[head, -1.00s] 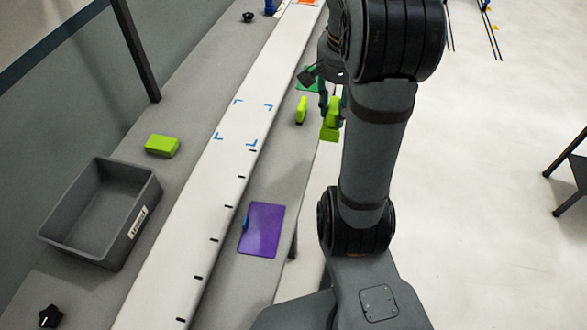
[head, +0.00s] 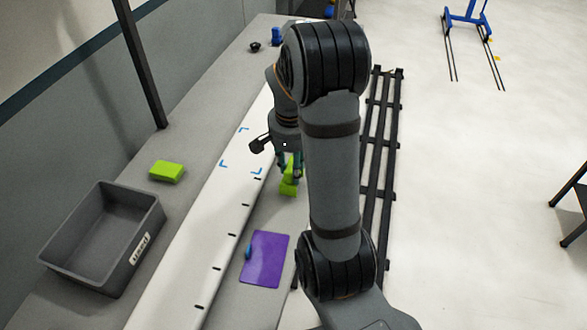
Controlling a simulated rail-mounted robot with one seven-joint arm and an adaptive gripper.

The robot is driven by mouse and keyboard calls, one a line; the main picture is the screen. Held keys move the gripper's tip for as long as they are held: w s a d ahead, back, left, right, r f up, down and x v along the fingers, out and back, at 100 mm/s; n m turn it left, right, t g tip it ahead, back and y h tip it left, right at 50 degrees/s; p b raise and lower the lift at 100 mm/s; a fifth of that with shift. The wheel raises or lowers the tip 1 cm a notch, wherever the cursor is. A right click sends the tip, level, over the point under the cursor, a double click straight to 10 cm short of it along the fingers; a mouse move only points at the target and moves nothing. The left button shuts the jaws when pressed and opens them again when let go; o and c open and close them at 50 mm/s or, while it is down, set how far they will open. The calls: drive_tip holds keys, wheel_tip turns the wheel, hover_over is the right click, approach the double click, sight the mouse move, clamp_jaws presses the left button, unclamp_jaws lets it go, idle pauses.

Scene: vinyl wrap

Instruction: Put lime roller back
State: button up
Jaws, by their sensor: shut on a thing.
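My gripper (head: 288,168) points down over the right side of the work surface, partly hidden by my arm. It is shut on a lime object (head: 287,190), which seems to be the lime roller; its lower end shows below the fingers. I cannot tell whether it touches the surface beneath. A separate lime block (head: 167,171) lies on the grey surface at the left, behind the bin.
A grey open bin (head: 150,222) stands at the left. A purple sheet (head: 268,262) with a small blue item at its edge lies in front of my gripper. A white strip with blue corner marks (head: 215,215) runs lengthwise. A dark rack (head: 377,180) stands to the right.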

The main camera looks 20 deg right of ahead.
drive_tip(key=shift+f, duration=0.4)
drive_tip(key=shift+f+b, duration=0.3)
drive_tip(key=shift+s+f, duration=0.1)
drive_tip(key=shift+f, duration=0.05)
drive_tip(key=shift+s+f+b, duration=0.1)
drive_tip(key=shift+f+b, duration=0.1)
drive_tip(key=shift+b, duration=0.25)
clamp_jaws()
drive_tip(key=o, duration=0.6)
unclamp_jaws()
drive_tip(key=shift+c, duration=0.2)
drive_tip(key=o, duration=0.4)
drive_tip(key=shift+c, duration=0.2)
drive_tip(key=shift+o, duration=0.5)
drive_tip(key=shift+w, duration=0.2)
